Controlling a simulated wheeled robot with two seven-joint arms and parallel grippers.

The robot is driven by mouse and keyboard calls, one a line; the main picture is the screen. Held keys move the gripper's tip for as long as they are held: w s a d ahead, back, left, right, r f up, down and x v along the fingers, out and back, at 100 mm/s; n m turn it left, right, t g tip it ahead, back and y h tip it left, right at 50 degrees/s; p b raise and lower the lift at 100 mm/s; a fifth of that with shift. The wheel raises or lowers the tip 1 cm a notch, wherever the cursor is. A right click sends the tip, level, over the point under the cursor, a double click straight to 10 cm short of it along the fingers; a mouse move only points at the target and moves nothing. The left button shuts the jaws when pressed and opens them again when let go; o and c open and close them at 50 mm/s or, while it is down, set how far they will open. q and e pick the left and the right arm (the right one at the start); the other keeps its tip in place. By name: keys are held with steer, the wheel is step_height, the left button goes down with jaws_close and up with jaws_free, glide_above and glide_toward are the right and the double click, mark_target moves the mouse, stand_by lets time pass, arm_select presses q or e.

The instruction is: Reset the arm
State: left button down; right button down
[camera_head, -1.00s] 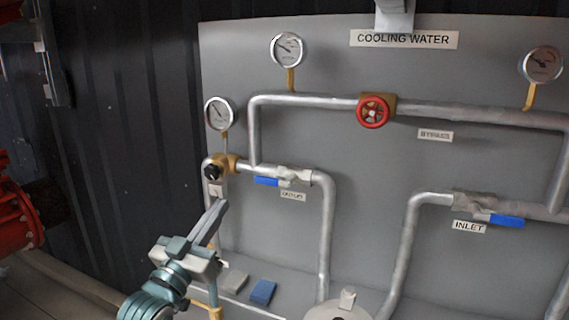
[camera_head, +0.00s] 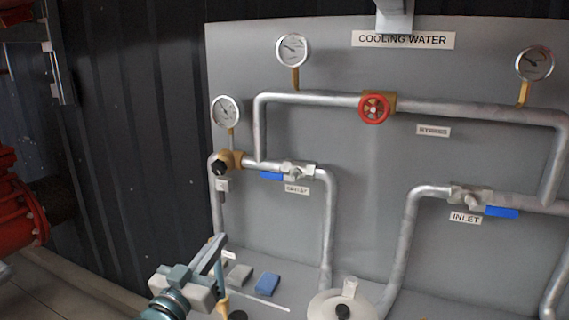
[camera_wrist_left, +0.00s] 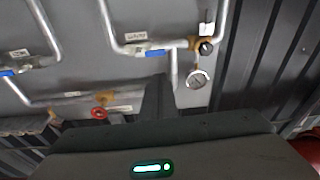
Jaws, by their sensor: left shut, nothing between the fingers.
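My left gripper (camera_head: 216,255) is at the lower left of the head view, with its fingers together and nothing between them. It is below the outlet pipe and apart from the valves. In the left wrist view my gripper body with a green light (camera_wrist_left: 152,168) fills the lower part. My right gripper is not in either view.
The grey cooling water panel (camera_head: 380,165) carries silver pipes, a red bypass handwheel (camera_head: 374,107), blue-handled valves (camera_head: 501,212) and several gauges (camera_head: 293,49). A blue block (camera_head: 267,284) and a grey block (camera_head: 239,274) lie near my left gripper. Red machinery (camera_head: 22,215) stands at the left.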

arm_select(q)
steer(key=s+a+f+g+y, duration=0.1)
steer(key=s+f+g, duration=0.1)
steer(key=s+f, duration=0.45)
steer(key=s+a+f+n+g+y, duration=0.1)
steer(key=s+f+g+y, duration=0.15)
steer(key=f, duration=0.75)
steer(key=s+a+f+g, duration=0.1)
steer(key=s+f+g, duration=0.3)
steer(key=f, duration=0.5)
steer(key=s+a+f+g+y, duration=0.1)
steer(key=s+a+f+g, duration=0.1)
steer(key=s+f, duration=0.5)
steer(key=s+a+f+g+y, duration=0.1)
steer(key=s+f+g, duration=0.15)
steer(key=s, duration=0.85)
steer(key=s+a+f+g+y, duration=0.15)
steer(key=s+f, duration=0.25)
steer(key=s, duration=0.6)
step_height(320, 180, down, 28)
steer(key=g, duration=0.2)
steer(key=s+a+f+g, duration=0.1)
steer(key=s+a+f, duration=0.2)
steer(key=s+f, duration=1.5)
steer(key=shift+s+a+h, duration=0.2)
steer(key=shift+s+h, duration=0.05)
steer(key=shift+h, duration=0.05)
